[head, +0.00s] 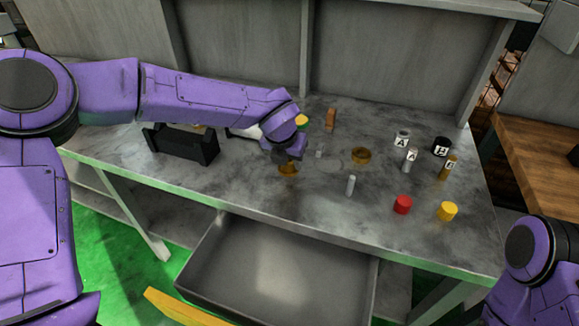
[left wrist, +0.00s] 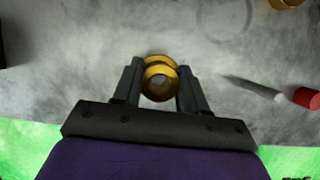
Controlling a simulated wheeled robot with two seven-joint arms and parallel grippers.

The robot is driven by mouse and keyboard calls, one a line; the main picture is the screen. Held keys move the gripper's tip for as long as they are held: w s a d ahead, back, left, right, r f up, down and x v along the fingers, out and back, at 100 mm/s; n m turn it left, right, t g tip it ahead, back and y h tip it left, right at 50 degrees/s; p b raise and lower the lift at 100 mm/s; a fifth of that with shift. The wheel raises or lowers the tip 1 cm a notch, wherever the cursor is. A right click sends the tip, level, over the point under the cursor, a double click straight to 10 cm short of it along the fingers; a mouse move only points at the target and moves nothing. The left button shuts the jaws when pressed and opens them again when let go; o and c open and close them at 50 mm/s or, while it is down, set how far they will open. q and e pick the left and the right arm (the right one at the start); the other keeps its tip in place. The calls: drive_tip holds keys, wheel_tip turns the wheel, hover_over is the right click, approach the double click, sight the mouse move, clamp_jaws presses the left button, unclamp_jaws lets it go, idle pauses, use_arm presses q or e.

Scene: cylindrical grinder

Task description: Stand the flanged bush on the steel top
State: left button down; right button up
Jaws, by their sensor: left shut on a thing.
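The flanged bush (head: 288,170) is brass-coloured and sits between the fingers of my left gripper (head: 288,158). In the left wrist view the bush (left wrist: 160,67) shows a wide rim and a round bore, with a dark finger of my left gripper (left wrist: 160,88) on each side. The gripper is shut on it. The bush is over the front part of the grey steel top (head: 330,205); I cannot tell whether it touches the top. My right gripper is out of view; only part of the right arm shows.
A brass ring (head: 361,155) and a pale pin (head: 350,185) stand nearby. Red (head: 402,204) and yellow (head: 447,211) cylinders and several lettered parts stand to the right. A black holder (head: 182,146) is at left. An open drawer (head: 280,265) juts out below the front edge.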

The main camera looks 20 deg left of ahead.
sight(290, 178)
use_arm(q)
drive_tip(key=x, duration=0.4)
drive_tip(key=shift+s+f, duration=0.1)
drive_tip(key=shift+s, duration=0.25)
drive_tip(key=shift+s+f, duration=0.1)
drive_tip(key=c, duration=0.6)
unclamp_jaws()
drive_tip(key=shift+s+r, duration=0.1)
drive_tip(key=shift+r, duration=0.45)
drive_tip(key=v, duration=1.1)
drive_tip(key=shift+s, duration=0.15)
